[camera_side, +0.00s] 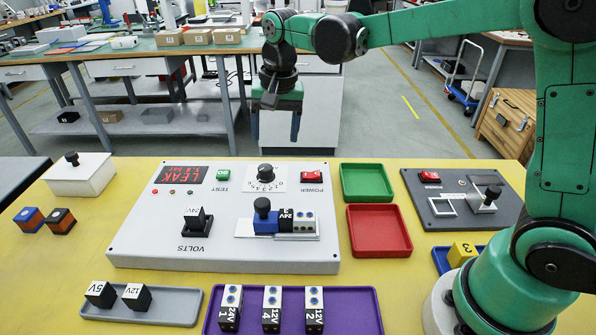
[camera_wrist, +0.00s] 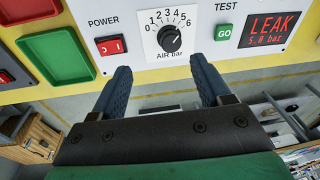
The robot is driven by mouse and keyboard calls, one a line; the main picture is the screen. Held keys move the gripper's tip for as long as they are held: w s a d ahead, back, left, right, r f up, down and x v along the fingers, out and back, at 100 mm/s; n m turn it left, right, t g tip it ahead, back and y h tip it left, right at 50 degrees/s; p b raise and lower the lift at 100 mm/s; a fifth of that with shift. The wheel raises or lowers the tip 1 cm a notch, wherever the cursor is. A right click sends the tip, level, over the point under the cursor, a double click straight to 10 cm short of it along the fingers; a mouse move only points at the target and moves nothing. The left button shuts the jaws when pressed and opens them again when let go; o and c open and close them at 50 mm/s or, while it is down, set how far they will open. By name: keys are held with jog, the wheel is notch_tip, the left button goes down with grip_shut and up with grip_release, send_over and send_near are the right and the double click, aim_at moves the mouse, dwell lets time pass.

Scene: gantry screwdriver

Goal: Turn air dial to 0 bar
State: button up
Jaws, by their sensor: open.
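The air dial is a black knob (camera_wrist: 170,39) on a white plate marked 0 to 6 and AIR bar; its pointer looks turned to the upper right, near 5. In the side view the dial (camera_side: 265,172) is at the back middle of the grey panel (camera_side: 140,240). The red display (camera_wrist: 273,28) reads LEAK and about 5.0 bar. My gripper (camera_side: 275,130) hangs above the panel's back edge, fingers down, open and empty. In the wrist view its two blue fingers (camera_wrist: 162,75) are apart, with the dial beyond them, not touched.
A red POWER switch (camera_wrist: 110,45) and a green GO button (camera_wrist: 223,32) flank the dial. A blue clamp with a black knob (camera_side: 263,208) stands in front of it. Green (camera_side: 386,197) and red (camera_side: 407,250) trays lie right of the panel. The air above the panel is clear.

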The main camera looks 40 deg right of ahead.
aim_at(265, 167)
jog(key=w+f, duration=0.1)
jog(key=w+f+m+g, duration=0.1)
jog(key=w+f+m, duration=0.1)
jog(key=shift+a+f+g, duration=0.3)
jog(key=shift+f, duration=2.8)
grip_shut()
